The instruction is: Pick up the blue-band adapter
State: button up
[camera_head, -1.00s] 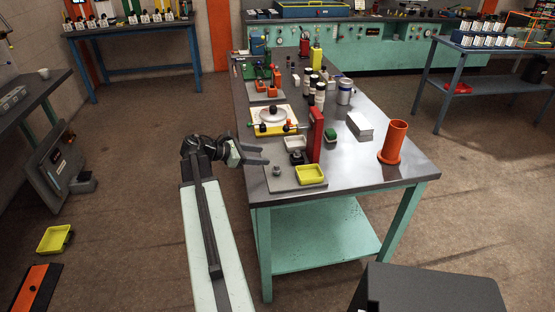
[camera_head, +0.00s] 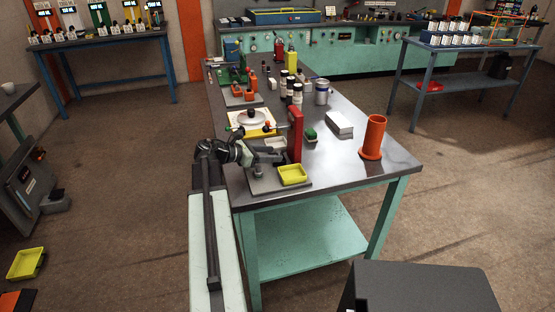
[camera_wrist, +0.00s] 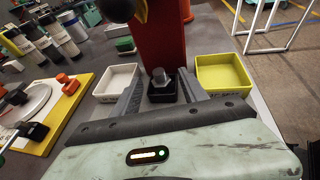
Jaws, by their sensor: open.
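A grey metal fitting with a hex section (camera_wrist: 160,77) stands upright between my open fingers in the wrist view, in front of or on a small black block (camera_wrist: 163,88); I cannot tell which. I see no blue band on it, so I cannot tell whether it is the blue-band adapter. A small grey fitting (camera_head: 258,171) also shows on the grey mat (camera_head: 262,186) in the head view. My gripper (camera_wrist: 160,92) is open and empty, its fingers on either side of the fitting. In the head view my gripper (camera_head: 268,154) is over the bench's near left corner.
A red post (camera_wrist: 162,42) stands just behind the fitting. A white tray (camera_wrist: 117,82) is left and a yellow tray (camera_wrist: 222,75) right of my fingers. An orange cylinder (camera_head: 373,138) stands at the bench's right. The bench's front right is clear.

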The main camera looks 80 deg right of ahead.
jog(key=shift+s+d+f, duration=0.3)
jog(key=shift+s+d, duration=0.1)
jog(key=shift+s, duration=0.1)
grip_shut()
jog(key=shift+r, duration=0.1)
